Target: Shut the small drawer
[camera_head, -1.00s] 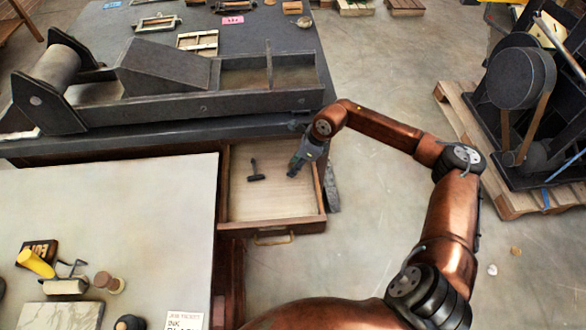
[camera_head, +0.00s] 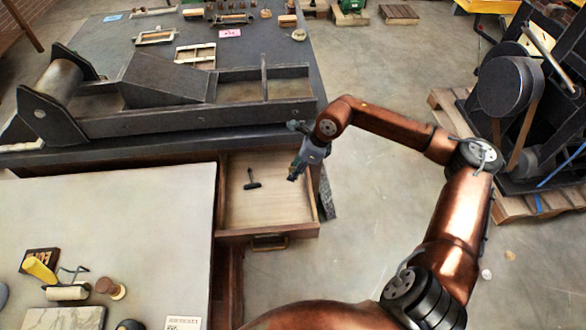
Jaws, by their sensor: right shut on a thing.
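The small drawer (camera_head: 240,205) stands pulled out beneath the dark press table, to the right of the pale tabletop. A dark T-shaped tool (camera_head: 251,181) lies inside on the drawer floor. My right gripper (camera_head: 293,177) points down over the right part of the drawer, near its right wall and behind the front panel. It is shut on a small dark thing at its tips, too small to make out. My left gripper is not in view.
A dark press (camera_head: 190,110) stands on the table behind the drawer. The pale tabletop (camera_head: 110,220) at left holds a yellow-handled roller and small tools. Another press (camera_head: 510,95) stands on a pallet at right. The floor right of the drawer is clear.

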